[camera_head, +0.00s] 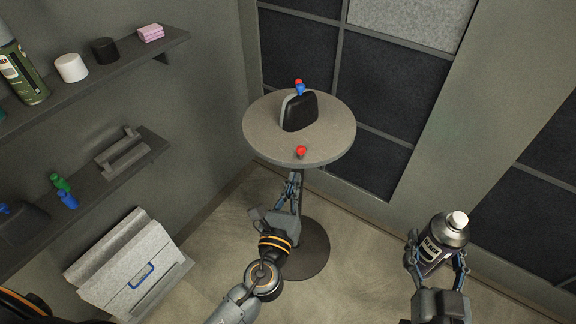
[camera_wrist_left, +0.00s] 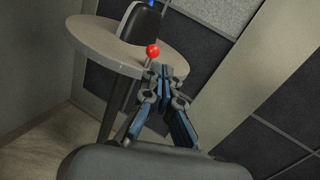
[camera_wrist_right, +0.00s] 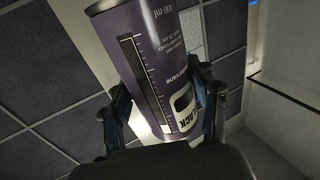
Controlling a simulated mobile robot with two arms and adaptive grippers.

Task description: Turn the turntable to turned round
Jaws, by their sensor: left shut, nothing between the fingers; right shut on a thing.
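The turntable (camera_head: 262,133) is a round grey disc on a single post with a dark round foot. A red knob (camera_head: 301,151) stands near its front edge; it also shows in the left wrist view (camera_wrist_left: 152,50). A black casing with a grey edge (camera_head: 300,111) stands upright on the disc, with a blue and red piece (camera_head: 299,88) behind its top. My left gripper (camera_head: 296,176) is shut and empty, just below the disc's front edge in the head view, near the knob. Contact cannot be told. My right gripper (camera_head: 436,262) is shut on a dark purple spray can (camera_wrist_right: 150,60) with a white cap.
Two wall shelves on the left hold a green spray can (camera_head: 20,72), a white cap (camera_head: 71,67), a black cap (camera_head: 105,50), pink pads (camera_head: 151,33) and small green and blue bottles (camera_head: 62,184). A grey box (camera_head: 130,268) stands below. A dark panelled wall is behind.

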